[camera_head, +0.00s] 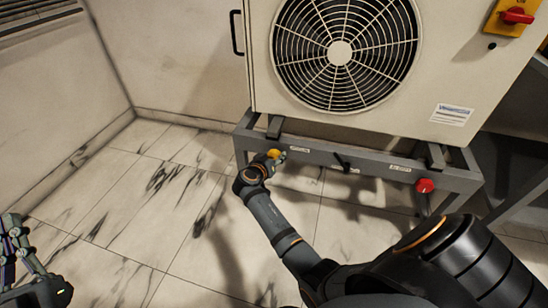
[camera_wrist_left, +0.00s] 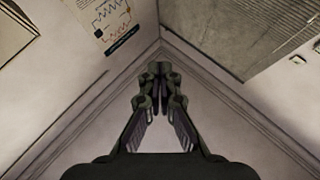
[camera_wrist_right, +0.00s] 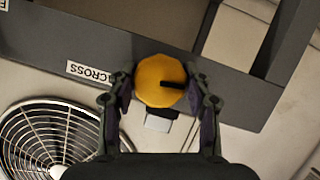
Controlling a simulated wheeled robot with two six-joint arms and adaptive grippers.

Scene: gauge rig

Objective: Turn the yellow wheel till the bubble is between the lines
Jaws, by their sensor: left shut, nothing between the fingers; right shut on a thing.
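The yellow wheel (camera_head: 273,154) sits at the left part of the grey frame's front rail in the head view. In the right wrist view the yellow wheel (camera_wrist_right: 158,80) is a round knob with a black mark, beside a label reading ACROSS (camera_wrist_right: 89,72). My right gripper (camera_head: 277,157) is shut on the wheel, one finger on each side. My left gripper (camera_head: 20,252) is at the far left, away from the frame; the left wrist view shows its fingers (camera_wrist_left: 160,80) together and empty. I cannot make out the bubble or its lines in any view.
The grey frame (camera_head: 317,153) carries a big cream unit with a round fan (camera_head: 345,55). A red knob (camera_head: 425,185) is at the rail's right end, a black lever (camera_head: 342,162) mid-rail. A red switch (camera_head: 516,16) is at top right. The tiled floor at left is clear.

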